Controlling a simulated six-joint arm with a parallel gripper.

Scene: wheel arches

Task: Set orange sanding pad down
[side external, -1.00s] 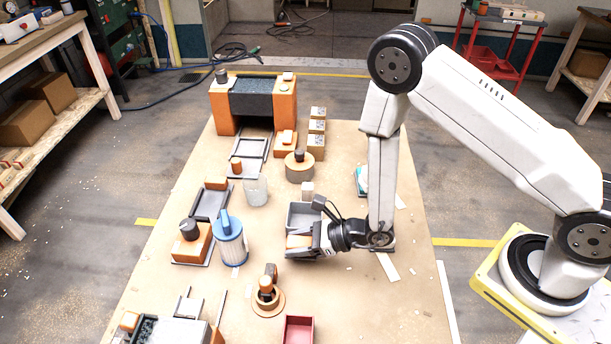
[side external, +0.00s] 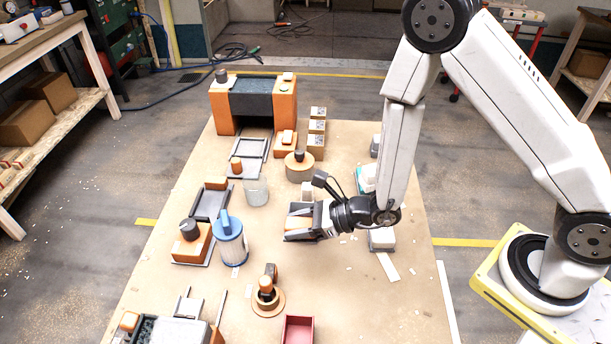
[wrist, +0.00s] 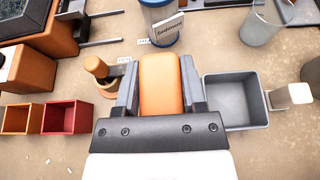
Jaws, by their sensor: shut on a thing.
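The orange sanding pad (wrist: 160,82) is a rounded orange block. My gripper (side external: 298,224) is shut on it, with one grey finger along each side in the wrist view (wrist: 160,88). In the side view the gripper is above the middle of the table, and the pad shows only as a small patch of orange between the fingers. Whether the pad touches anything below cannot be told.
A grey open bin (wrist: 237,101) lies right of the gripper in the wrist view. A blue canister (side external: 230,245) and a round orange-knobbed piece (side external: 267,293) stand left and in front. A red bin (side external: 299,330) is at the front. Bare tabletop (side external: 350,295) shows at the front right.

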